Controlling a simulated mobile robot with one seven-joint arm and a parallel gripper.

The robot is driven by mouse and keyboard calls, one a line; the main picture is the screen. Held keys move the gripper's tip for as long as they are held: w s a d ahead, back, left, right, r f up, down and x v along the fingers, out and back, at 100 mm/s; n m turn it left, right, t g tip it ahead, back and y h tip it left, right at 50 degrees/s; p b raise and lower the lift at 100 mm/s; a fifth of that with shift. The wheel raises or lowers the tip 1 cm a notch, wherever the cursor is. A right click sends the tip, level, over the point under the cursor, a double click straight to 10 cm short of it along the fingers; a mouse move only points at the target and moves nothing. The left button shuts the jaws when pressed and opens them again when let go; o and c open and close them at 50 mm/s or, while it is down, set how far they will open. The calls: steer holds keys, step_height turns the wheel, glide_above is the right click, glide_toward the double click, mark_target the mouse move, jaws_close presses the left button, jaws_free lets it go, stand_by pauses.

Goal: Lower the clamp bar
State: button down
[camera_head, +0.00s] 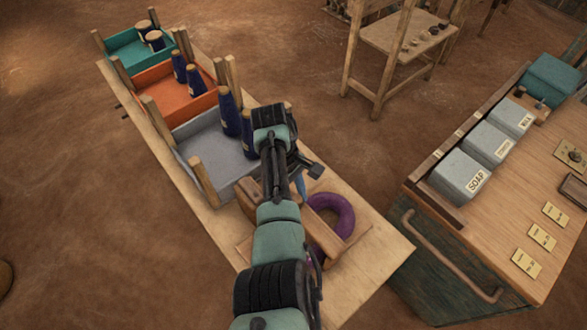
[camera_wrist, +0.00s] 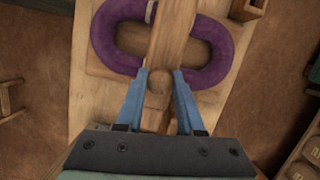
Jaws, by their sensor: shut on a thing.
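The clamp bar (camera_wrist: 178,28) is a pale wooden bar in the wrist view, running up the picture across the middle of a purple ring-shaped coil (camera_wrist: 215,58). A rounded wooden end or knob (camera_wrist: 157,82) lies between the blue fingers of my gripper (camera_wrist: 160,76), which is shut on it. In the head view the purple coil (camera_head: 346,212) lies on the bench board, partly hidden behind my arm. I cannot tell how high the bar is above the coil.
The long wooden bench (camera_head: 385,250) also carries grey (camera_head: 205,140), orange (camera_head: 160,87) and teal (camera_head: 125,45) trays with dark blue cones and wooden posts. A counter (camera_head: 500,215) with labelled boxes stands right, across a floor gap. A small wooden table (camera_head: 405,30) stands behind.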

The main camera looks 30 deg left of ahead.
steer(key=shift+s+f, duration=0.2)
steer(key=shift+f, duration=0.15)
steer(key=c, duration=0.5)
jaws_free()
steer(key=shift+d, duration=0.1)
steer(key=shift+w+r, duration=0.1)
steer(key=shift+r, duration=0.1)
steer(key=shift+p+v, duration=1.1)
steer(key=shift+v, duration=5.45)
